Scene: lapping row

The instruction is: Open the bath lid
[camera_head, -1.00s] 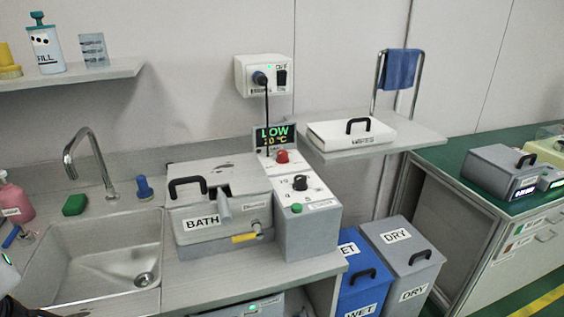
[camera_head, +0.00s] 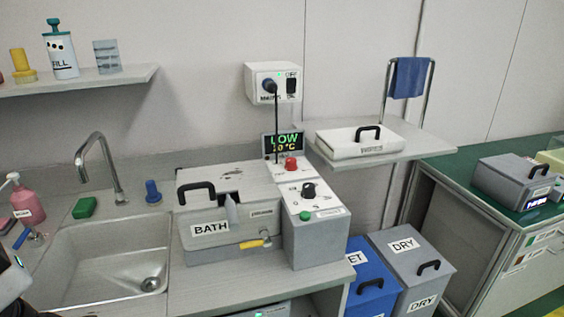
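The bath (camera_head: 225,231) is a grey box labelled BATH on the counter, right of the sink. Its grey lid (camera_head: 232,175) lies shut on top, with a black handle (camera_head: 197,188) at the front left. A grey lever-like piece (camera_head: 231,208) stands at the front middle of the lid. A yellow-handled tap (camera_head: 252,244) is low on the bath's front. A control box with a black knob (camera_head: 308,190) and a green button (camera_head: 305,216) adjoins it on the right; its display reads LOW. My gripper is not visible; a dark part of my own body shows at the lower left edge.
The sink (camera_head: 110,262) with its faucet (camera_head: 97,165) is left of the bath. A black cable runs from the wall socket (camera_head: 273,82) behind the bath. Blue and grey bins (camera_head: 408,262) stand below.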

